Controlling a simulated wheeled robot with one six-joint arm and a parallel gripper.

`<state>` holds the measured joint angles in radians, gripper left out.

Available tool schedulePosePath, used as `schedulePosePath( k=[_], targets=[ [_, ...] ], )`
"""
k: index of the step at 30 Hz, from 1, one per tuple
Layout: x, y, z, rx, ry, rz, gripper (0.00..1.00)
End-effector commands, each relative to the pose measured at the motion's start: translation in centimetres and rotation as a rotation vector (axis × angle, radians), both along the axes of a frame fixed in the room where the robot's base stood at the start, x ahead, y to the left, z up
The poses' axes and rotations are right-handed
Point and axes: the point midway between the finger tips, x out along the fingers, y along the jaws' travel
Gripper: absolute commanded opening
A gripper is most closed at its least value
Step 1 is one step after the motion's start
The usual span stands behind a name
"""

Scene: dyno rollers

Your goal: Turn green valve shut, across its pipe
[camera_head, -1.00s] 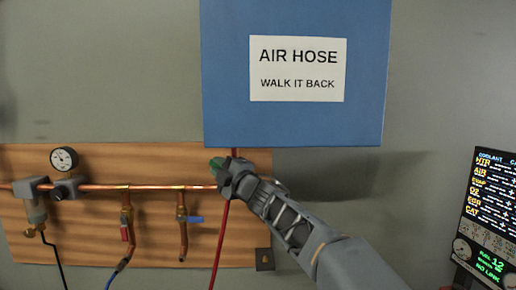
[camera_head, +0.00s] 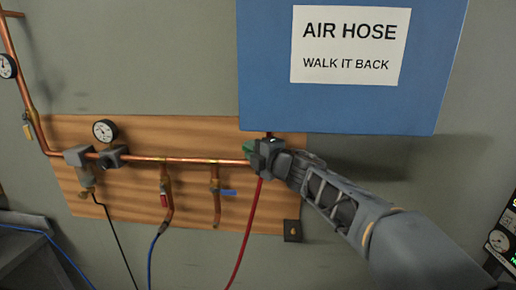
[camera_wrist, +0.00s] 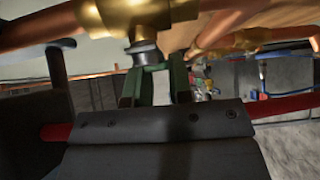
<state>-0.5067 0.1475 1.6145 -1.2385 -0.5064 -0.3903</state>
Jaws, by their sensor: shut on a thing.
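The green valve's handle (camera_head: 247,147) shows as a small green patch at the right end of the horizontal copper pipe (camera_head: 190,161). My gripper (camera_head: 262,150) is at this valve and covers most of it. In the wrist view, the green handle (camera_wrist: 157,69) sits under the stem of a brass valve body (camera_wrist: 140,17), between the jaws of my gripper (camera_wrist: 155,88). The jaws are shut on it. The handle's exact angle to its pipe is hard to tell, as the gripper hides much of it.
A red-handled valve (camera_head: 164,200) and a blue-handled valve (camera_head: 228,192) hang on drop pipes to the left. A red hose (camera_head: 246,230) hangs below my gripper. A blue sign board (camera_head: 260,80) is just above. A gauge (camera_head: 105,130) sits further left.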

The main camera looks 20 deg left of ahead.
Motion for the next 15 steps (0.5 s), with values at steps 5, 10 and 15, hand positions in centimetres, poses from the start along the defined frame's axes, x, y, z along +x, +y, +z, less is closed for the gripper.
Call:
schedulePosePath(
  k=[5,10,15],
  targets=[
    [0.01,0.04,-0.26,-0.006,-0.001,0.002,0.00],
    [0.06,-0.04,-0.21,-0.004,-0.001,0.000,0.34],
    [0.11,-0.13,-0.09,-0.002,-0.002,-0.002,0.46]
  ],
)
